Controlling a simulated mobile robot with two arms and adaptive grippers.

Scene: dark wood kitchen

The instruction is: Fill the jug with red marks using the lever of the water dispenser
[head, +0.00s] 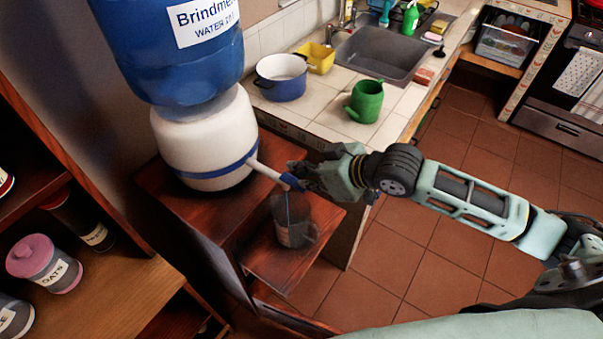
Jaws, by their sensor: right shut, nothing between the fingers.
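The water dispenser has a blue bottle (180,75) on a white round base (205,140) with a blue band, standing on a dark wood stand. A white spout with a blue end (270,172) juts out from the base; the lever is not clearly distinguishable there. My right gripper (300,178) is shut at the spout's blue end, with nothing between its fingers. A see-through jug (295,232) stands upright on the lower wood shelf (270,272), below the spout end. A thin blue line runs from the spout end down into the jug, like a water stream. Its red marks and water level are unclear. My left gripper is out of view.
A tiled counter holds a green watering can (366,103), a blue pot (282,80), a yellow container (318,58) and a sink (380,52). Shelves with jars, one labelled oats (45,262), stand at the left. The tiled floor (440,240) is open around my right arm.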

